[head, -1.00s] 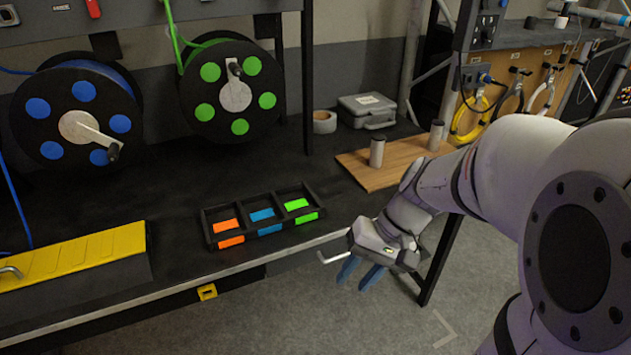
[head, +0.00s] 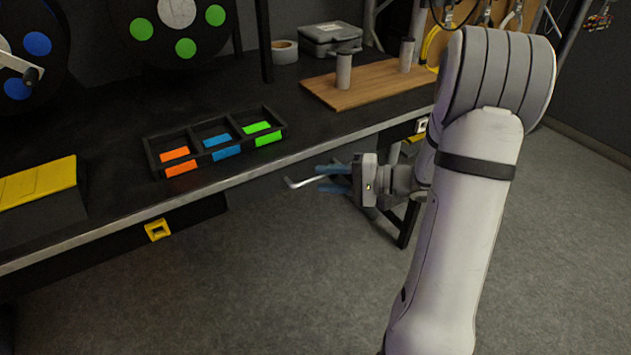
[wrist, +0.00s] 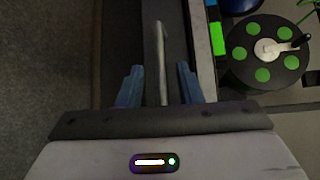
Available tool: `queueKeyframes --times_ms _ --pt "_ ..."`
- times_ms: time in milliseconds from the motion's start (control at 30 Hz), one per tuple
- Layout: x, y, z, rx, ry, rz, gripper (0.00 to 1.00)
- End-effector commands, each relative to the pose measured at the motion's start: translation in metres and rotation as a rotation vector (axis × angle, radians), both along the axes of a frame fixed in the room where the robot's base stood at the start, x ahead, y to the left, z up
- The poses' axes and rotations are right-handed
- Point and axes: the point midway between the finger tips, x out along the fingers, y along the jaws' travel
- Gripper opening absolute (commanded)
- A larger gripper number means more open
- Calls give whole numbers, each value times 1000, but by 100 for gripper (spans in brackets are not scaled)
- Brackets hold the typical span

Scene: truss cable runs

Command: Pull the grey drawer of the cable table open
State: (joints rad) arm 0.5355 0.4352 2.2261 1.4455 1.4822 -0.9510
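The grey drawer (head: 256,191) sits under the front edge of the cable table (head: 215,186), and its front looks in line with that edge. Its handle, a thin bent silver bar (head: 299,183), stands out below the compartment tray. My gripper (head: 334,180) reaches in from the right, with one blue finger above the bar and one below it. In the wrist view the handle bar (wrist: 161,62) runs between the two spread fingers (wrist: 160,88), with a gap on both sides. My gripper is open. Part of the drawer front is hidden behind my gripper.
A black tray (head: 218,157) with orange, blue and green pieces stands near the table edge. A yellow latch (head: 157,230) marks the dark front to the left. A table leg (head: 408,224) stands behind my wrist. The grey floor in front is clear.

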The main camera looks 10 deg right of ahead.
Motion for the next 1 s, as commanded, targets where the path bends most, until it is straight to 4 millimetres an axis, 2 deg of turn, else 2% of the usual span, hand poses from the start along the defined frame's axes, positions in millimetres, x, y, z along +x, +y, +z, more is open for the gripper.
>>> queueKeyframes --times_ms 33,200,533,933,1000 --pt "3 8 -3 0 1 4 33" --pt "11 23 -4 -1 1 2 33" --pt "13 28 -4 -1 2 1 33" --pt "13 28 -4 -1 2 2 1" --pt "13 28 -4 -1 2 2 0"
